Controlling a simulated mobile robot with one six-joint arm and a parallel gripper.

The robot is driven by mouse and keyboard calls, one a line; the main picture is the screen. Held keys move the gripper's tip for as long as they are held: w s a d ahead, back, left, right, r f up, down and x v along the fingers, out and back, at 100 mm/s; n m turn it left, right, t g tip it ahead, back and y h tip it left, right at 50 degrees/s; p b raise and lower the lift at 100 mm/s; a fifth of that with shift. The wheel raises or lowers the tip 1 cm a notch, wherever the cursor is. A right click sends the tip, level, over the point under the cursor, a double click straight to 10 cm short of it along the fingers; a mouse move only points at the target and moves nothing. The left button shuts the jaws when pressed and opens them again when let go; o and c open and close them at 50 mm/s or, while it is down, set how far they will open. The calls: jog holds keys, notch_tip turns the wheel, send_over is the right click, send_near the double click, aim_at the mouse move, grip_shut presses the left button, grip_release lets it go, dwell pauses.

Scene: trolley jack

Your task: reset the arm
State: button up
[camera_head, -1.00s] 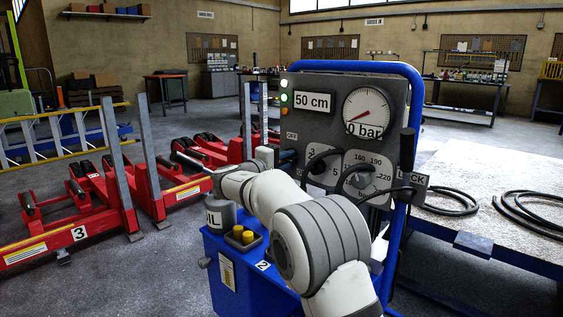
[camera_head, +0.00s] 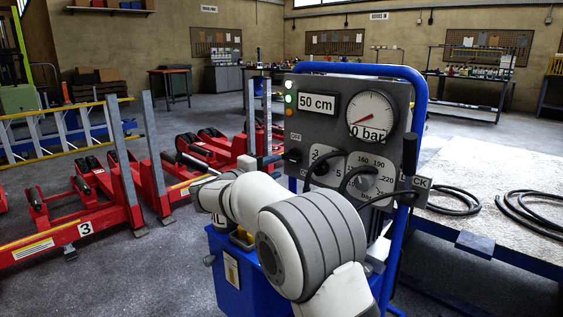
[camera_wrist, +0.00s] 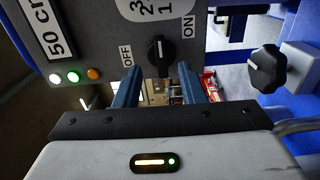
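My arm (camera_head: 310,240) reaches across the front of the blue-framed control panel (camera_head: 340,90). The knob also shows at the panel's left side in the head view (camera_head: 292,155).
The panel reads 50 cm and 0 bar, with indicator lights (camera_head: 289,99) on its left. Red trolley jacks (camera_head: 100,215) stand at left. A workbench (camera_head: 480,195) with black hoses is at right. Open floor lies behind.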

jog(key=shift+s+a, duration=0.15)
jog(key=shift+s, duration=0.05)
jog(key=s+d+r+m+g+y+p, duration=0.15)
jog(key=s+d+r+g+p, duration=0.3)
jog(key=s+d+p, duration=0.5)
jog(key=s+d+r+m+g+y+p, duration=0.15)
jog(key=s+d+r+g+p, duration=0.4)
jog(key=d, duration=0.65)
jog(key=s+d+r+m+y+p, duration=0.1)
jog(key=s+r+m+y+p, duration=0.2)
jog(key=s+p, duration=0.7)
jog(key=s+d+r+m+g+y+p, duration=0.1)
jog(key=s+d+r+m+y+p, duration=0.1)
jog(key=s+r+m+y+p, duration=0.2)
jog(key=s+r+y+p, duration=0.1)
jog(key=s+r+p, duration=0.2)
jog(key=s+p, duration=0.4)
jog(key=shift+s+g, duration=0.3)
jog(key=shift+s, duration=1.45)
